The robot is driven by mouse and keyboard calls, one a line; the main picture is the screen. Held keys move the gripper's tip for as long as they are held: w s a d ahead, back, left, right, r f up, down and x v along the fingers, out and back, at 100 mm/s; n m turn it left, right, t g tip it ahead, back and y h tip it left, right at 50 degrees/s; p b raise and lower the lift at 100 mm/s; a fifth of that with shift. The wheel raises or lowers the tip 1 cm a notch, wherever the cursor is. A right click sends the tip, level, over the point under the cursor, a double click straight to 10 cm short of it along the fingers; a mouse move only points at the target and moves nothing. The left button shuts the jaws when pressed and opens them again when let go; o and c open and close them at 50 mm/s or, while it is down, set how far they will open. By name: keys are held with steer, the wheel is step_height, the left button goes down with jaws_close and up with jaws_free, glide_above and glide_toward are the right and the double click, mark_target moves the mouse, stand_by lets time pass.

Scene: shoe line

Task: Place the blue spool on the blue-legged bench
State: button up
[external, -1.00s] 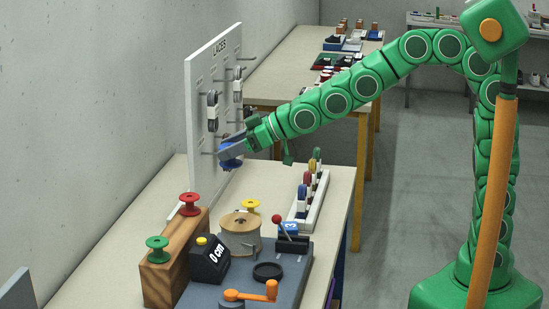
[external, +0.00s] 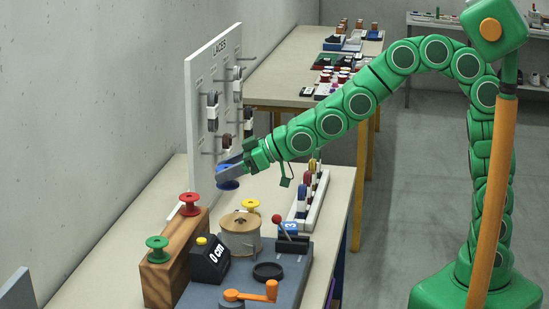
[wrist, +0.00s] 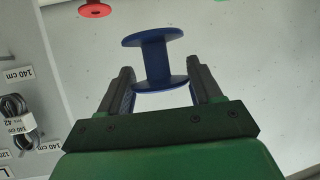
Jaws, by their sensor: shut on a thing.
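The blue spool (external: 227,184) is held at the tip of my gripper (external: 230,170), just in front of the lace board and above the near bench top. In the wrist view the spool (wrist: 157,60) sits between the two dark fingers of my gripper (wrist: 160,88), with both flanges showing. The near bench (external: 130,215) has a pale top, and a blue leg (external: 341,258) shows under its right edge. I cannot tell how far the spool is above the top.
The lace board (external: 212,70) with hanging laces stands close to my gripper. A wooden block with a red spool (external: 190,204) and a green spool (external: 157,243), a winder (external: 240,235), a yellow spool (external: 251,205) and a rack (external: 305,205) occupy the bench. A yellow-legged bench (external: 285,70) stands behind.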

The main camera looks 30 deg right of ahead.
steer(key=shift+w+d+f+x, duration=0.2)
steer(key=shift+d+f+x, duration=0.15)
steer(key=shift+x, duration=2.05)
steer(key=shift+w+d+f+x, duration=0.25)
steer(key=shift+d+f+x, duration=0.1)
steer(key=shift+x, duration=2.1)
steer(key=shift+w+d+f+x, duration=0.2)
steer(key=shift+d+f+x, duration=0.15)
steer(key=shift+x, duration=2.05)
steer(key=shift+w+a+f, duration=0.3)
steer(key=shift+f, duration=0.3)
steer(key=shift+w+a+f, duration=0.1)
steer(key=shift+f, duration=1.25)
steer(key=shift+f, duration=0.2)
steer(key=o, duration=1.1)
steer(key=shift+c, duration=0.2)
steer(key=v, duration=0.8)
steer(key=shift+f, duration=0.25)
